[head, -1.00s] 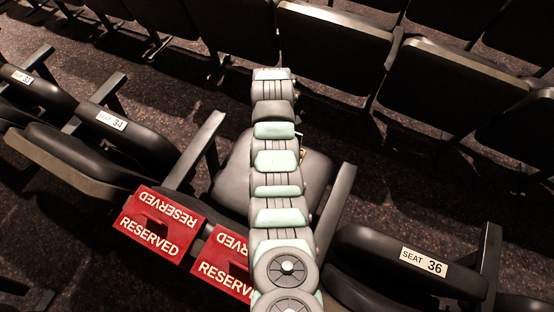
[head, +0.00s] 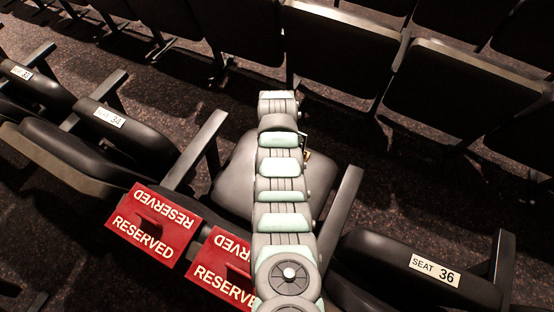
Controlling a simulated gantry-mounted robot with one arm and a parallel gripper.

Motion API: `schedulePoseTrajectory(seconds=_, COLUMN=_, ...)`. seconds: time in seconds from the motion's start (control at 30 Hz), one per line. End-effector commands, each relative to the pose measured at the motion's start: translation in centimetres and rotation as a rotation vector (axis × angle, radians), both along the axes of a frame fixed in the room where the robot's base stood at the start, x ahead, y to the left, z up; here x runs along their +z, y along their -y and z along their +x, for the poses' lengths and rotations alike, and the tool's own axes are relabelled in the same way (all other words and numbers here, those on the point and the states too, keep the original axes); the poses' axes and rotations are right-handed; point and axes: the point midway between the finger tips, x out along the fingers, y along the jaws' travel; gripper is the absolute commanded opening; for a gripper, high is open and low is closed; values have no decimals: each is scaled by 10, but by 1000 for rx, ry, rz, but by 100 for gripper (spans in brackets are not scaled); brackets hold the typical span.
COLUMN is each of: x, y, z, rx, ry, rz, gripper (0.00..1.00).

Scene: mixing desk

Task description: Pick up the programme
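My arm runs up the middle of the head view and covers much of the lowered grey seat (head: 235,180) between two armrests. My gripper is hidden behind the arm, so its fingers do not show. A small dark piece with a yellowish patch (head: 307,155) peeks out at the arm's right edge, above the seat. I cannot tell whether it is the programme or part of my gripper. No programme shows clearly anywhere else.
Armrests stand left (head: 195,150) and right (head: 341,210) of the seat. Red RESERVED signs (head: 153,225) hang over the near seat backs, one partly behind my arm (head: 225,268). Seat 36 (head: 420,270) is at right. Folded seats (head: 463,90) form the row ahead.

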Motion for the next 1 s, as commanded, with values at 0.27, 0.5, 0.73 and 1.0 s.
schedulePoseTrajectory(seconds=0.27, x=0, y=0, z=0, rx=0, ry=0, rz=0, gripper=7)
schedulePoseTrajectory(seconds=0.5, x=0, y=0, z=0, rx=0, ry=0, rz=0, gripper=0)
schedulePoseTrajectory(seconds=0.73, x=0, y=0, z=0, rx=0, ry=0, rz=0, gripper=0)
schedulePoseTrajectory(seconds=1.0, x=0, y=0, z=0, rx=0, ry=0, rz=0, gripper=0)
